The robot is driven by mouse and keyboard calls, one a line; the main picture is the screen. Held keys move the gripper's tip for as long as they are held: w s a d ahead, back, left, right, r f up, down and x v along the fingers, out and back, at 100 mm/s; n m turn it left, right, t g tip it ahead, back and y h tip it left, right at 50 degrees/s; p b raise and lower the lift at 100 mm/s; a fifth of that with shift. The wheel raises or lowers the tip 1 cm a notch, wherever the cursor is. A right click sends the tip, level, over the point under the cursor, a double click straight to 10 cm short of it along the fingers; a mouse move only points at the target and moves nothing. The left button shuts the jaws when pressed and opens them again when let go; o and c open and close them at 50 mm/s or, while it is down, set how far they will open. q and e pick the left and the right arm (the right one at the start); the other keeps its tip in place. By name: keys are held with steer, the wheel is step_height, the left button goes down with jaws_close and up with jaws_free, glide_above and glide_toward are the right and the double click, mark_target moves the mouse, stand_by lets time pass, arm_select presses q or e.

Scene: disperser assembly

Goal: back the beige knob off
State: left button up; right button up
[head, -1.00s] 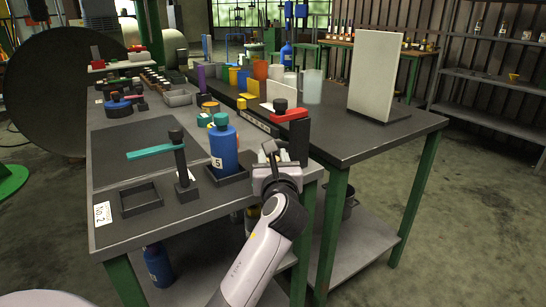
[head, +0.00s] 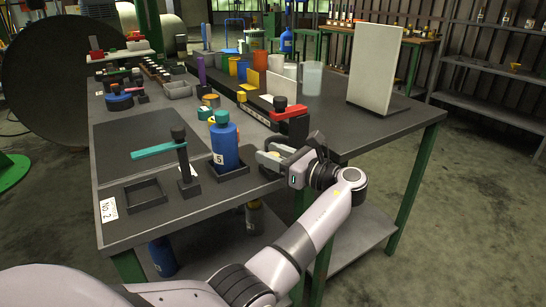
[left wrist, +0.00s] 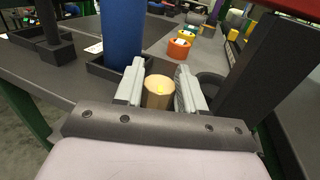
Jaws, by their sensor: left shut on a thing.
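The beige knob (left wrist: 159,92) is a short round piece in the left wrist view, between my two pale fingers. My left gripper (left wrist: 160,90) is shut on it. In the head view my left gripper (head: 270,159) reaches in from the right at the table's front edge, just right of the blue bottle (head: 224,147). The bottle has a teal cap and a label 5, and stands upright in a square black holder (head: 232,172). What the knob is attached to is hidden. My right gripper is not in view.
A red clamp on a black post (head: 292,114) stands right behind my left gripper. A post with a teal arm (head: 158,150) and an empty black tray (head: 145,193) are to the left. A white panel (head: 375,70) stands at the right, with bare tabletop in front.

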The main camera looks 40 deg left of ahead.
arm_select(q)
steer(key=n+g+b, duration=0.2)
steer(key=g+b, duration=0.1)
steer(key=shift+f, duration=0.2)
steer(key=n+g+b, duration=0.1)
steer(key=g+b, duration=0.1)
steer(key=b, duration=0.1)
steer(key=shift+n+g+h, duration=0.3)
steer(key=shift+n+g+b, duration=0.3)
steer(key=shift+g+b, duration=0.1)
steer(key=shift+b, duration=0.5)
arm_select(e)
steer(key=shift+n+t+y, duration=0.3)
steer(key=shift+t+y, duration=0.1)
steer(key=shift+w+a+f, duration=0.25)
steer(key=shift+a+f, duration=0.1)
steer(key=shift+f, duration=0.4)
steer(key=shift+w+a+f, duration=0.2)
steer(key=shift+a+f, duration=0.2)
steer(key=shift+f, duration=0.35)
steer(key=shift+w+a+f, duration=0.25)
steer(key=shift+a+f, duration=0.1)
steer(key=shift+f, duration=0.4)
arm_select(q)
steer(key=o, duration=0.9)
steer(key=shift+o, duration=0.3)
steer(key=shift+r, duration=0.1)
steer(key=shift+r, duration=0.1)
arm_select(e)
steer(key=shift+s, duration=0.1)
